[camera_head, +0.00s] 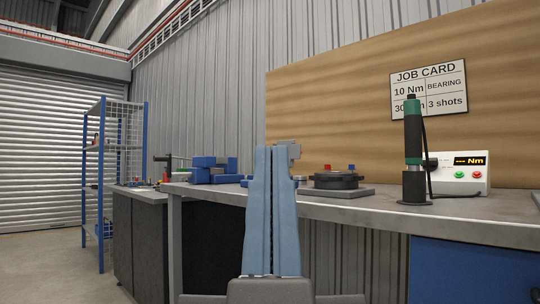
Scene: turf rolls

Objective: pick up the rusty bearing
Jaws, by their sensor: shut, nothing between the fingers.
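My gripper (271,160) stands in the middle of the head view, its two long pale blue fingers together with only a thin dark seam between them. It holds nothing. I cannot make out a rusty bearing for certain. A dark round fixture (337,181) on a grey plate sits on the bench just right of the fingers, with a small red and a small blue piece above it. A small grey object beside the right finger is partly hidden.
The grey workbench (420,210) runs across the right. It carries blue blocks (205,172), an upright green-and-black tool (413,150) and a white torque display box (461,172). A job card (431,88) hangs behind. A blue-framed shelf (104,180) and open floor are at left.

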